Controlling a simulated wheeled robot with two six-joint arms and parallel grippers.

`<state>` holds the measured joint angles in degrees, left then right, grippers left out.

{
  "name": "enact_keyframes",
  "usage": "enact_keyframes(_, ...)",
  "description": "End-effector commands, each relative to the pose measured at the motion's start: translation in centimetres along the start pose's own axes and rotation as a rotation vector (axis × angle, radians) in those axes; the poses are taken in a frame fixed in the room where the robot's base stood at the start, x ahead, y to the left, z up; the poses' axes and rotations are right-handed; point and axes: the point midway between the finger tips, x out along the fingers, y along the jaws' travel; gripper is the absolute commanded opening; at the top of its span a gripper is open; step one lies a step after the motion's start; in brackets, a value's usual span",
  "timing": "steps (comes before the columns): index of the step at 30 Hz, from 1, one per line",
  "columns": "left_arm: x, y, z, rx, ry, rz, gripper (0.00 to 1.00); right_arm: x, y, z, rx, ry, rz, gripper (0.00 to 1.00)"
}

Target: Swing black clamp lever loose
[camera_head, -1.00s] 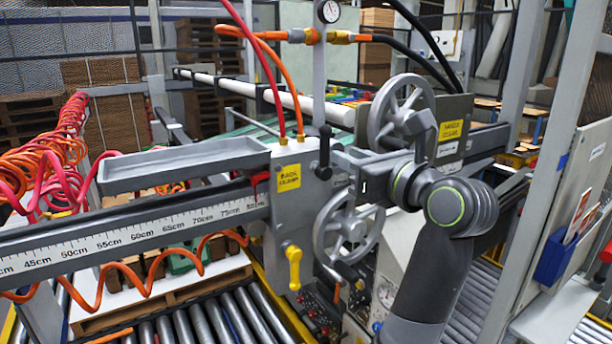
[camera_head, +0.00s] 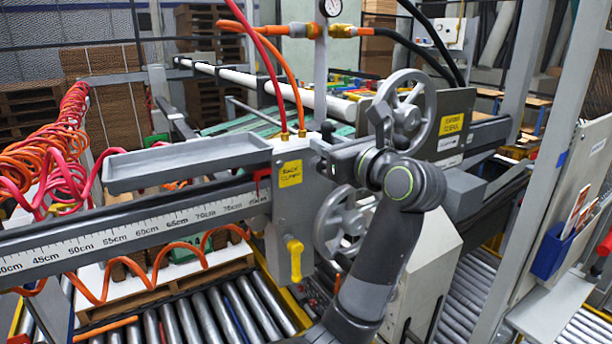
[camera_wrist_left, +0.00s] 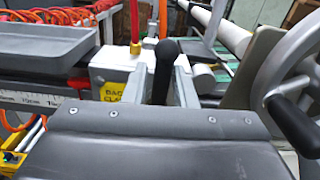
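The black clamp lever (camera_head: 328,129) stands on top of the grey clamp block (camera_head: 291,215), which carries a yellow label. In the head view only its knob shows, above my left gripper (camera_head: 333,158). In the left wrist view the lever (camera_wrist_left: 165,62) stands roughly upright between the two grey fingers of my left gripper (camera_wrist_left: 168,85). The fingers are apart, one on each side of it, and I see no clear grip on it. The lower part of the lever is hidden. My right gripper is not in view.
A grey handwheel (camera_head: 402,115) with a black handle is close on the right. A red hose and an orange hose rise behind the lever. A grey tray (camera_head: 187,163) and a ruler rail (camera_head: 150,224) extend left. A yellow handle (camera_head: 295,258) hangs below the block.

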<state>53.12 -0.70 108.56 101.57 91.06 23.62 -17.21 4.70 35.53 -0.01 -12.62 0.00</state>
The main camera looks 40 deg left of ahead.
Motion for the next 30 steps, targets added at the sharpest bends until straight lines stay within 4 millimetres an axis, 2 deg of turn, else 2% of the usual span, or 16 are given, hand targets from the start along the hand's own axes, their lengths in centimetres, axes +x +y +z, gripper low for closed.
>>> enact_keyframes(1,0.0,0.2,-0.5,-0.034,-0.001,0.0,0.25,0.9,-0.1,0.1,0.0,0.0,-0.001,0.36)
enact_keyframes(30,0.0,3.4,-1.7,-0.697,-0.002,0.001,0.25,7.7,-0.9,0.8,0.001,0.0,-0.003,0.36)
